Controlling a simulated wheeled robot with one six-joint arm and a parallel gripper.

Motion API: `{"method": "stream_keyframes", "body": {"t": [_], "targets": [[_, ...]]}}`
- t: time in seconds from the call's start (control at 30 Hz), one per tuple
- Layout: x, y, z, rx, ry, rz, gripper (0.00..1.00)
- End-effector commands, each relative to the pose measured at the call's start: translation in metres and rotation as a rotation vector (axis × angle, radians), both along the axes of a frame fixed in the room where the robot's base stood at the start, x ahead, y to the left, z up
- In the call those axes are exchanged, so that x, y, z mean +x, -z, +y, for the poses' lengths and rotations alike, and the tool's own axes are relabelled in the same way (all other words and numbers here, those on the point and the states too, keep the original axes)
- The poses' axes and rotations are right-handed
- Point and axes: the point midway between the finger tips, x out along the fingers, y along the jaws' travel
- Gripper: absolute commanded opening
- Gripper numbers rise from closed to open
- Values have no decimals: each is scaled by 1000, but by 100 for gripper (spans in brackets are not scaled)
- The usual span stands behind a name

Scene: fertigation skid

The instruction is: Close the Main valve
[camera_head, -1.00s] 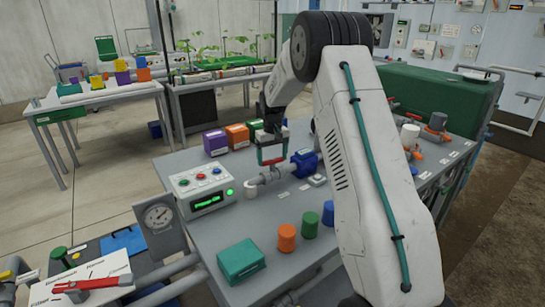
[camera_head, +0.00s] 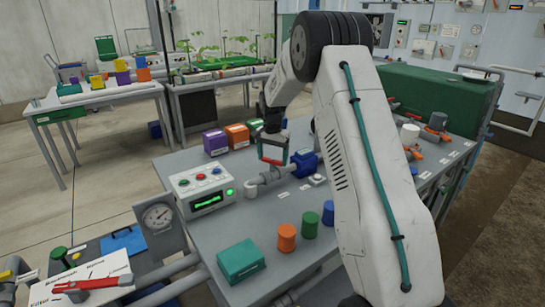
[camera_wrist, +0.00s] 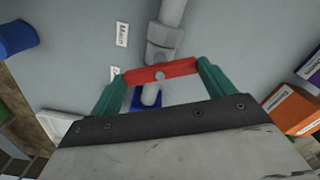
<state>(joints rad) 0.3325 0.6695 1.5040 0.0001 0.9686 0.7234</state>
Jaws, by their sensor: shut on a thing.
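The Main valve's red lever (camera_wrist: 162,71) lies between the green fingers of my gripper (camera_wrist: 160,76) in the wrist view. The lever runs roughly across the grey pipe, with one finger at each end. A label reading "Main" (camera_wrist: 122,34) is on the bench top beside the pipe. A blue part (camera_wrist: 138,101) shows below the lever, mostly hidden by my gripper. In the head view my gripper (camera_head: 273,158) is low over the pipe, and the blue valve body (camera_head: 305,163) is just right of it.
A control box (camera_head: 203,192) with coloured buttons and a green display stands left of the pipe. Purple (camera_head: 215,143) and orange (camera_head: 237,136) boxes are behind my gripper. A teal box (camera_head: 240,261) and several coloured caps stand in front.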

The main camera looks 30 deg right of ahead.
Motion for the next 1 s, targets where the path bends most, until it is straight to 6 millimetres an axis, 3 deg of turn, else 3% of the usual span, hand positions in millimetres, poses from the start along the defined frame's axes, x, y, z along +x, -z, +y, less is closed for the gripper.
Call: {"method": "stream_keyframes", "body": {"t": [0.5,1.0], "targets": [[0,-1,-1,-2,397,-3,59],[1,-1,-1,-1,513,-3,59]]}}
